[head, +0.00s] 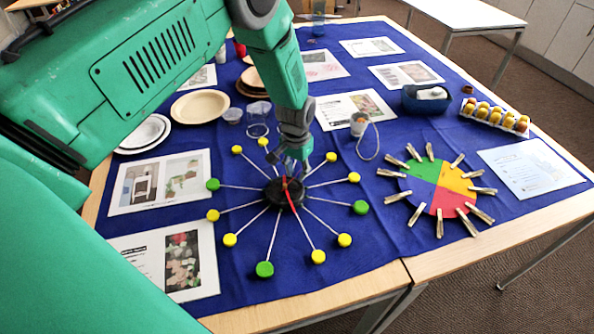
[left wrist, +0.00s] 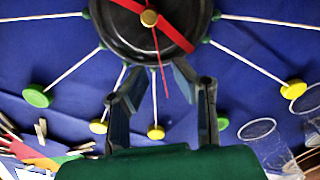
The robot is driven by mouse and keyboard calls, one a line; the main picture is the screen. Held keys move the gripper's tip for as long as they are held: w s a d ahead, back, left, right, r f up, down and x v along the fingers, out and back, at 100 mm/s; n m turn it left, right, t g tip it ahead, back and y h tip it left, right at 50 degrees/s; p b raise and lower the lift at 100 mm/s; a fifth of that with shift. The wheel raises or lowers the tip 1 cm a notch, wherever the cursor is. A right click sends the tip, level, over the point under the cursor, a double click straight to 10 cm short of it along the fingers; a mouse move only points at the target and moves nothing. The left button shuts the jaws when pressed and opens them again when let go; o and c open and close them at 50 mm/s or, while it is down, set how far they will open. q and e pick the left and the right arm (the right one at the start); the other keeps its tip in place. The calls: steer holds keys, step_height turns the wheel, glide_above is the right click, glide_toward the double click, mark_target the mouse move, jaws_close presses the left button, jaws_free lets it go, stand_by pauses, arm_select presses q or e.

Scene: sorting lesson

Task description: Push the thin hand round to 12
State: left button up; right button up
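The clock has a round black hub (left wrist: 110,35) with thin white spokes ending in yellow and green discs. It lies on the blue cloth in the head view, with its hub (head: 270,195) at the middle. A thick red hand (left wrist: 178,37) crosses the hub in the left wrist view. The thin red hand (left wrist: 161,72) runs from the brass centre (left wrist: 149,18) down between my fingers. My left gripper (left wrist: 157,72) is open, one finger on each side of the thin hand; contact cannot be told. In the head view this gripper (head: 292,160) is over the hub's far edge. No numerals are readable.
A coloured wheel (head: 440,183) with several wooden pegs lies to the right. A small jar with a wire loop (head: 360,124), clear cups (head: 257,118), plates (head: 200,107) and picture cards (head: 160,183) stand around the clock. The cloth in front is mostly clear.

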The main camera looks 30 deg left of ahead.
arm_select(q)
steer(key=shift+a, duration=0.25)
steer(key=shift+a+r, duration=0.1)
steer(key=shift+r, duration=0.05)
step_height(320, 180, up, 12)
steer(key=shift+d+f, duration=0.2)
steer(key=shift+f, duration=0.05)
steer(key=shift+a, duration=0.1)
steer(key=shift+c, duration=0.4)
